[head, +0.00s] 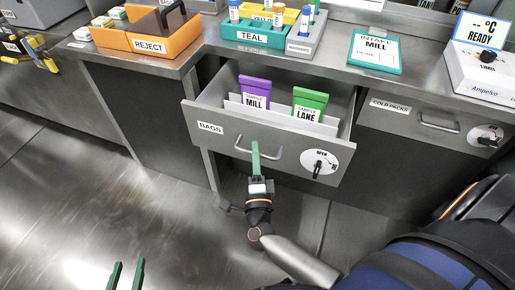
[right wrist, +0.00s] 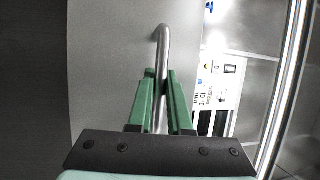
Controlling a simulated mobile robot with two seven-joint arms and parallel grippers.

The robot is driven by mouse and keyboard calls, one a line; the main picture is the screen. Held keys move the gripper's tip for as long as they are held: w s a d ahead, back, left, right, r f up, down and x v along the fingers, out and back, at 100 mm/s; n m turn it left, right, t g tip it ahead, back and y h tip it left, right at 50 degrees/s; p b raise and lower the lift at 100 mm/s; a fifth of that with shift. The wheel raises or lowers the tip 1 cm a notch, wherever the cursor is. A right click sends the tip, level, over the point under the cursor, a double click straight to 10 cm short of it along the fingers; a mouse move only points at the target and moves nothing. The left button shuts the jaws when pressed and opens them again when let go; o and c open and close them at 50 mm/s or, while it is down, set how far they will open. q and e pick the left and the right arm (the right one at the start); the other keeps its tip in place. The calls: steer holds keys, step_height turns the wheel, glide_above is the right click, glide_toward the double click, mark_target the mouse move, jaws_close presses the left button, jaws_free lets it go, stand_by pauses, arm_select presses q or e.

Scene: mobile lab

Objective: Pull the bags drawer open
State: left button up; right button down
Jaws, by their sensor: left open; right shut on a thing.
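The bags drawer (head: 215,130) stands pulled out under the counter, with its BAGS label at the left of its front. Inside it are a purple SAMPLE MILL bag (head: 254,92) and a green SAMPLE LANE bag (head: 309,104), both upright. My right gripper (head: 256,160) is shut on the drawer's bar handle (head: 242,149); in the right wrist view the green fingers (right wrist: 160,95) sit on both sides of the metal handle (right wrist: 162,45). A round OPEN dial (head: 319,162) is on the drawer front. My left gripper (head: 126,275) is open and empty, low over the floor.
An orange REJECT bin (head: 150,45), a teal rack (head: 252,35), a green INTAKE MILL card (head: 375,53) and a white READY device (head: 482,75) stand on the counter. The COLD PACKS drawer (head: 425,118) at right is shut. The floor (head: 100,200) at left is clear.

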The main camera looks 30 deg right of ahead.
steer(key=c, duration=0.8)
jaws_free()
steer(key=shift+c, duration=0.2)
arm_select(q)
steer(key=shift+s+f, duration=0.1)
steer(key=shift+s, duration=0.05)
arm_select(e)
steer(key=shift+s+a+f, duration=0.1)
